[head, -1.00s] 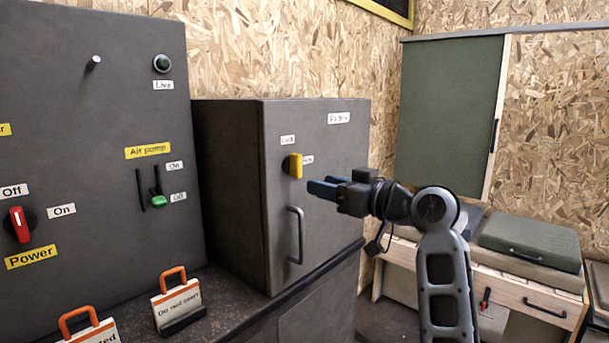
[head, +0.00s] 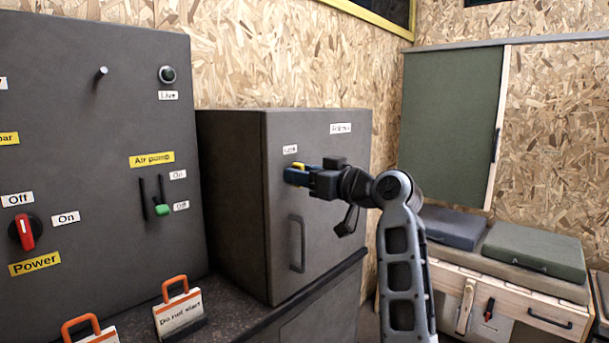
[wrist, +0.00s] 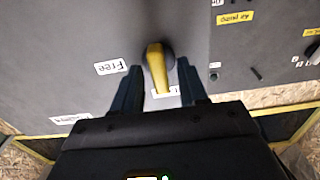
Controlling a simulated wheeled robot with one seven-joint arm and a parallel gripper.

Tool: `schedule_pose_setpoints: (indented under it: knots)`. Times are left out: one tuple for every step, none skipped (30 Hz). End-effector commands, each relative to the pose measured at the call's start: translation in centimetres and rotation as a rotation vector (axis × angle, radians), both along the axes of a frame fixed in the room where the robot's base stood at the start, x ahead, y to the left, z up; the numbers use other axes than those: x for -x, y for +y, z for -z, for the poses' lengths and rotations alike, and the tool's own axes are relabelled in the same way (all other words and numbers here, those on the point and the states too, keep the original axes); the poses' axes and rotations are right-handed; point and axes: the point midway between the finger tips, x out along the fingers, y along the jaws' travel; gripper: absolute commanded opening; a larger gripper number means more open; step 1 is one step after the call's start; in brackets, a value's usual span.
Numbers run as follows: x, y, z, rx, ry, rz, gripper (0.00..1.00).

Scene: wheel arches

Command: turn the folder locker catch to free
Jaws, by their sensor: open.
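The folder locker (head: 235,200) is a dark grey cabinet with a labelled door. Its yellow catch (head: 299,166) is largely hidden behind my gripper (head: 290,174) in the head view. In the wrist view the yellow catch (wrist: 158,68) stands between the two open fingers of my gripper (wrist: 158,75), with a gap visible on each side. The catch's lever points towards the partly hidden label by the gripper's palm. The Free label (wrist: 113,67) lies beside the left finger. The Lock label (head: 290,149) shows above the fingers in the head view.
The locker's bar handle (head: 297,244) is below the catch. A grey panel (head: 85,120) with a red power knob (head: 26,232) and a green air pump lever (head: 161,208) stands at left. Signs (head: 179,308) stand on the bench. A green case (head: 535,248) lies at right.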

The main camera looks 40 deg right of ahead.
Motion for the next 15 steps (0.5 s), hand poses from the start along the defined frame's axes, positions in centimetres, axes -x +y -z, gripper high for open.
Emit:
schedule_pose_setpoints:
  knots:
    - [-0.03,0.00,0.00,0.000,0.000,0.000,0.43]
    - [-0.02,0.00,0.01,0.000,0.000,0.000,0.43]
    - [-0.01,0.00,0.01,0.000,0.000,0.000,0.43]
    - [-0.01,0.00,0.02,0.000,0.000,0.000,0.43]
    - [0.00,0.00,0.02,0.000,0.000,0.000,0.43]
    - [0.00,0.00,0.02,0.000,0.000,0.000,0.40]
    - [0.00,0.00,0.02,0.000,0.000,0.000,0.37]
    - [0.01,0.00,0.02,0.000,0.000,0.000,0.34]
    - [0.01,-0.01,0.03,0.000,0.000,0.000,0.30]
    - [0.01,-0.01,0.03,0.000,0.001,0.000,0.27]
    - [0.01,-0.01,0.03,0.000,0.001,0.000,0.24]
    - [0.02,-0.01,0.03,0.000,0.001,0.000,0.21]
    - [0.02,-0.01,0.03,0.000,0.001,0.000,0.18]
    - [0.02,-0.01,0.03,0.000,0.001,0.000,0.15]
    - [0.02,-0.01,0.04,0.000,0.001,0.000,0.11]
